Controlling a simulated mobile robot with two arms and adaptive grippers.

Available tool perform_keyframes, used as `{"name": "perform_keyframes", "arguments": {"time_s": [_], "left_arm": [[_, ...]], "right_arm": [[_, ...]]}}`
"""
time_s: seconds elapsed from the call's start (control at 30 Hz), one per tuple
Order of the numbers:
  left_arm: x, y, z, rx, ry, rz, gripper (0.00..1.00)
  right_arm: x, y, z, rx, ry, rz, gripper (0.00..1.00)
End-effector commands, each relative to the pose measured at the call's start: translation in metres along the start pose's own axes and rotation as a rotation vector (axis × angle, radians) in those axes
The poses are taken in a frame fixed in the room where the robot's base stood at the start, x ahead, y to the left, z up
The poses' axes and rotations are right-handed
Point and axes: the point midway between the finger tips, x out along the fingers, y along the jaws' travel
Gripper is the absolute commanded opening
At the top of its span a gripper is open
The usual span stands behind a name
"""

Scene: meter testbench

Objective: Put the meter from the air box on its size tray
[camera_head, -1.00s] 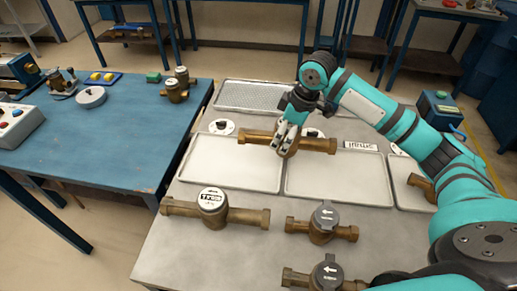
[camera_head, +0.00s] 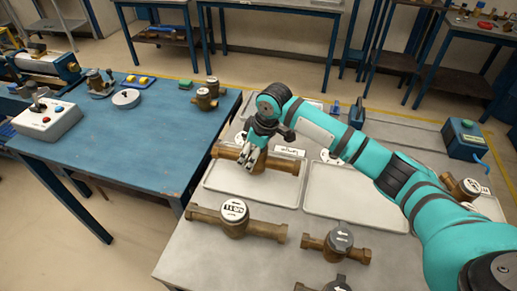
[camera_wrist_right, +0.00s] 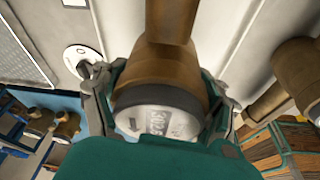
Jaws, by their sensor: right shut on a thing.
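My right gripper (camera_head: 252,163) is shut on a brass meter (camera_head: 285,164) with long pipe ends. It holds the meter crosswise over the back part of the left tray (camera_head: 252,193). Whether the meter touches the tray, I cannot tell. In the right wrist view, the fingers (camera_wrist_right: 160,108) clasp both sides of the meter's brass body (camera_wrist_right: 158,68), with its white dial facing the palm. The middle tray (camera_head: 355,190) is empty. A label plate (camera_head: 291,151) stands behind the trays; its text is hard to read. My left gripper is not in view.
A long white-faced meter (camera_head: 236,217), a grey-capped meter (camera_head: 338,242) and another at the bottom edge stand in front of the trays. A meter (camera_head: 463,188) sits at the right tray. A blue bench (camera_head: 150,140) with devices stands at the left.

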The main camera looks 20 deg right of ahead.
Motion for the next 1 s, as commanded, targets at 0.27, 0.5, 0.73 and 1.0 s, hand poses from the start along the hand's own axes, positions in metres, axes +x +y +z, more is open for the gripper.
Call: {"name": "perform_keyframes", "arguments": {"time_s": [0.27, 0.5, 0.73, 1.0], "left_arm": [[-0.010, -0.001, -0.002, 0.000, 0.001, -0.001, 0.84], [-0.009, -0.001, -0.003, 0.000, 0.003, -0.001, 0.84], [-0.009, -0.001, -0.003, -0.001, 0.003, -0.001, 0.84], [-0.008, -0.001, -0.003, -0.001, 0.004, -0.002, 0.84]], "right_arm": [[0.019, 0.001, 0.004, -0.002, 0.006, 0.002, 0.13], [0.023, -0.001, 0.007, -0.001, -0.002, -0.001, 0.77], [0.023, -0.001, 0.007, -0.001, -0.002, -0.001, 1.00], [0.020, 0.000, 0.007, -0.001, -0.001, 0.000, 1.00]]}}
